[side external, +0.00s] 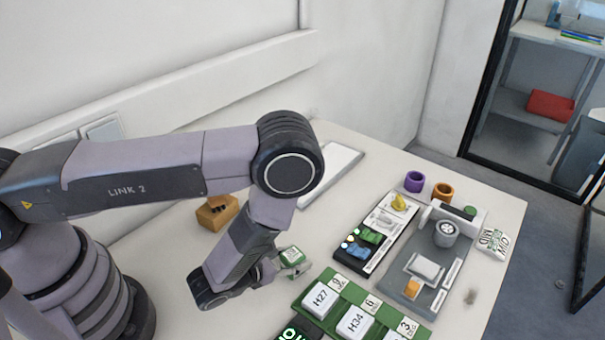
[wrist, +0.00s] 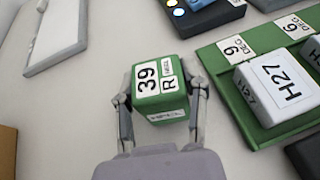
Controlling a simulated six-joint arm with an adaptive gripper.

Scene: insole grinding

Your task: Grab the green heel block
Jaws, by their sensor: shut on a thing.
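The green heel block (wrist: 160,88) has white labels on top reading "39" and "R HEEL". In the wrist view it sits between the two fingers of my gripper (wrist: 160,100), which are shut on its left and right sides. In the side external view the block (side external: 293,256) shows at the end of my gripper (side external: 290,266), beside the green tray. My fingers partly hide it there. I cannot tell whether it touches the table or is just above it.
A green tray (side external: 301,297) with white blocks such as H27 (side external: 321,300) lies close to the right. A black tray (side external: 372,263) and a grey machine plate (side external: 410,293) stand beyond. Purple (side external: 413,182) and orange cups (side external: 443,192) stand farther back. A brown block (side external: 217,212) is behind my arm.

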